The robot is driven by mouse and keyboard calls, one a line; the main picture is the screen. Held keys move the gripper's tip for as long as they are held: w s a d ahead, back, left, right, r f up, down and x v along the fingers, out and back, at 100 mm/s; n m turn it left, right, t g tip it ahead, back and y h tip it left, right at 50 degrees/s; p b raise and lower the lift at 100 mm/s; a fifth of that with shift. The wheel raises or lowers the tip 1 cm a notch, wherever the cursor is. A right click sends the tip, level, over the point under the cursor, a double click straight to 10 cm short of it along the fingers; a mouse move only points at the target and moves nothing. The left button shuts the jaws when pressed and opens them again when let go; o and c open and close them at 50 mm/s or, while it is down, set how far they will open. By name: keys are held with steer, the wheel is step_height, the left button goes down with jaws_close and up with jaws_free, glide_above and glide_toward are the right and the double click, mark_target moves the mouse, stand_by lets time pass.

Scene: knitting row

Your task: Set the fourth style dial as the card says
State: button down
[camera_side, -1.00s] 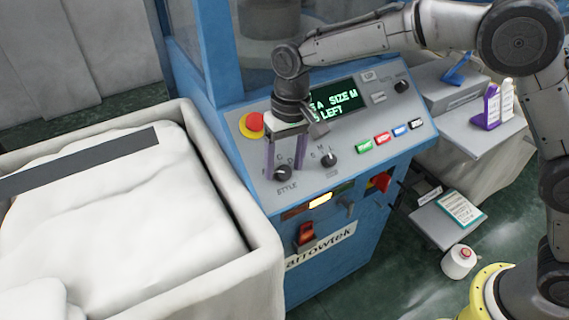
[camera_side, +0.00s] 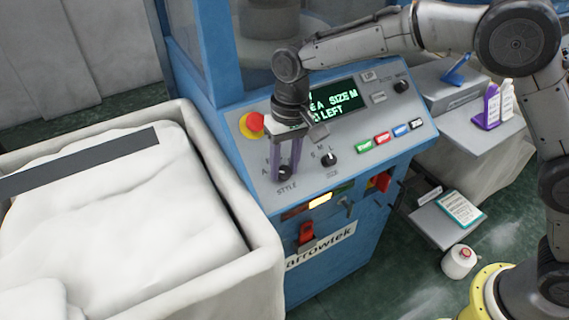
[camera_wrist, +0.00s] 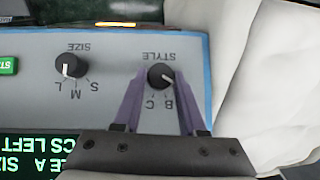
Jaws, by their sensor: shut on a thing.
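The STYLE dial (camera_wrist: 160,77) is a black knob on the sloping grey panel (camera_side: 350,125). My gripper (camera_side: 285,174) has its two purple fingers around this dial and is shut on it; the wrist view shows the fingers (camera_wrist: 160,85) on either side. The dial's white mark points down and right in the wrist view, towards the right finger. B and C show upside down there; an A shows left of the fingers in the side view. A card with a teal edge (camera_side: 460,208) lies on a low shelf; its print is too small to read. Only one STYLE dial shows.
The SIZE dial (camera_side: 329,160) is close beside. The screen (camera_side: 335,103) shows part of "A SIZE M" and "LEFT". A red stop button (camera_side: 254,122), coloured buttons (camera_side: 382,138) and a bin of white cloth (camera_side: 245,225) are around the panel.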

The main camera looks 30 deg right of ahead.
steer(key=m+y, duration=0.2)
steer(key=m, duration=0.1)
steer(key=shift+d+t, duration=0.3)
steer(key=shift+s+d+m+t+y, duration=0.15)
steer(key=shift+m+t+y, duration=0.45)
steer(key=shift+m+y, duration=0.75)
steer(key=shift+m, duration=0.35)
steer(key=shift+c, duration=2.3)
jaws_free()
steer(key=shift+f, duration=0.1)
steer(key=v, duration=1.4)
steer(key=shift+a, duration=0.25)
steer(key=shift+d, duration=0.1)
